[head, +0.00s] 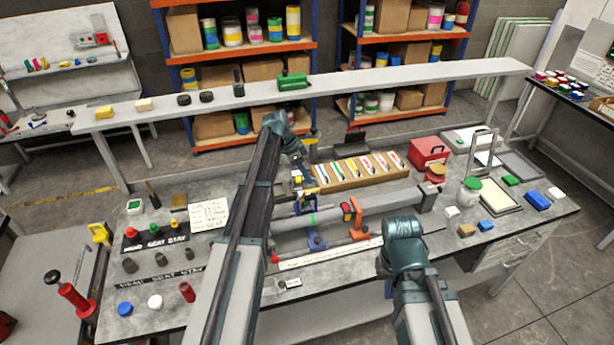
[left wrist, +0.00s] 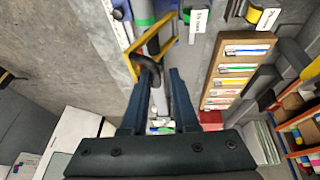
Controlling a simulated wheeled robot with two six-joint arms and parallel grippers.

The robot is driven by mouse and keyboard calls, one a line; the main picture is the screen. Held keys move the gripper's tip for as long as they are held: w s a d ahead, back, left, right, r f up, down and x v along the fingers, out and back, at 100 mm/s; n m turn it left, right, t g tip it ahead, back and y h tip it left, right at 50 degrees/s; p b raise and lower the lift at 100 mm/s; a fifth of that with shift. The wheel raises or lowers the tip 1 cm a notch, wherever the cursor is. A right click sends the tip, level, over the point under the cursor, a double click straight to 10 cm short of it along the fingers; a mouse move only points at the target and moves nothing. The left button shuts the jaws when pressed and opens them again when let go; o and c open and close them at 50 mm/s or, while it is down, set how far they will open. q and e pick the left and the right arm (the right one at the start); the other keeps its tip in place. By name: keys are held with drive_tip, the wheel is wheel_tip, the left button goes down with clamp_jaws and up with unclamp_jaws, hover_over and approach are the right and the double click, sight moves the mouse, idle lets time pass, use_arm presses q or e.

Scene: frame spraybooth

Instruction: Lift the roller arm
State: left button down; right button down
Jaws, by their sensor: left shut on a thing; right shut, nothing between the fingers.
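In the left wrist view my left gripper (left wrist: 157,78) is shut on the black, curved roller arm (left wrist: 147,64). A yellow frame (left wrist: 172,42) surrounds it at the fingertips, over a grey tube with a green band. The exact contact is small and partly hidden there. My right arm is bent over the front right of the bench; its fingers are hidden behind its own links.
A wooden rack (head: 362,181) of coloured cards stands behind the tube. An orange clamp (head: 357,222) stands right of the blue one. A red box (head: 429,151), jars and trays fill the right side. A long grey shelf (head: 400,77) spans the back.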

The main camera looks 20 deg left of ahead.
use_arm(q)
drive_tip(key=shift+w+a, duration=0.6)
drive_tip(key=shift+w, duration=0.15)
drive_tip(key=c, duration=1.1)
unclamp_jaws()
drive_tip(key=shift+o, duration=1.1)
drive_tip(key=shift+w+a, duration=0.1)
drive_tip(key=shift+s, duration=0.2)
drive_tip(key=p+v, duration=0.7)
drive_tip(key=shift+s+r, duration=0.2)
